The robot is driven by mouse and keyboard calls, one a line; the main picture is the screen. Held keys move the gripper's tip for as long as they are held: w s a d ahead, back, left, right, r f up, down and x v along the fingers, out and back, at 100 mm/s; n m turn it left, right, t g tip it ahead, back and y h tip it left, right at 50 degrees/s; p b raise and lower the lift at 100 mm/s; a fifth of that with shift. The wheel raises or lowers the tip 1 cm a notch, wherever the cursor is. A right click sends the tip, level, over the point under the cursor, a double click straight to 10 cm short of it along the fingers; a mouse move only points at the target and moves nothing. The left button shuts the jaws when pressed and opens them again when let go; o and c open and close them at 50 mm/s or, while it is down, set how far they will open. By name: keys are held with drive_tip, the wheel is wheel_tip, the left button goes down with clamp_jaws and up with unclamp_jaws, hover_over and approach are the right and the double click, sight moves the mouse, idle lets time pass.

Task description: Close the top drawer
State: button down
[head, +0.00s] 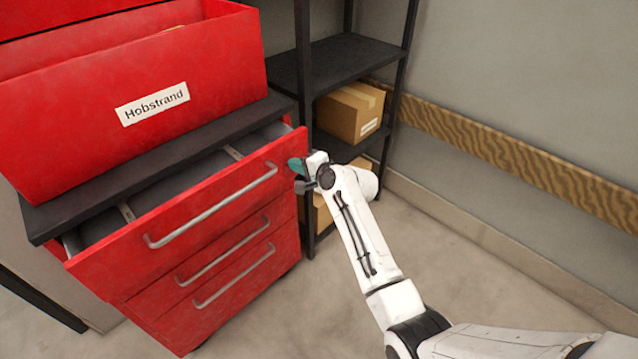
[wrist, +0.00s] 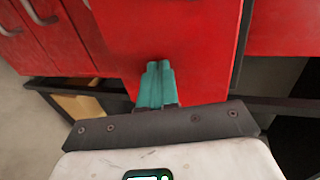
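The top drawer (head: 215,193) of the red cabinet is pulled out, with its grey interior showing behind the front panel. Its long metal handle (head: 212,207) runs across the front. My gripper (head: 296,165) is at the right end of the drawer front, beside the handle's right end. In the wrist view, the teal fingers (wrist: 155,82) are together with nothing between them, pointing at a red panel (wrist: 195,40). I cannot tell whether they touch it.
Two lower drawers (head: 225,248) look shut. A red bin labelled Hobstrand (head: 200,75) stands on the dark cabinet top. A black shelf (head: 350,60) with cardboard boxes (head: 345,113) stands right of the cabinet. Floor (head: 470,270) is clear at the right, up to the wall.

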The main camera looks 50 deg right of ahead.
drive_tip(key=w+b, duration=0.3)
drive_tip(key=w, duration=0.5)
drive_tip(key=shift+w+f, duration=0.15)
drive_tip(key=shift+w, duration=0.1)
drive_tip(key=shift+w+r+b, duration=0.2)
drive_tip(key=shift+r+b, duration=0.05)
drive_tip(key=shift+b, duration=0.1)
drive_tip(key=shift+r, duration=0.15)
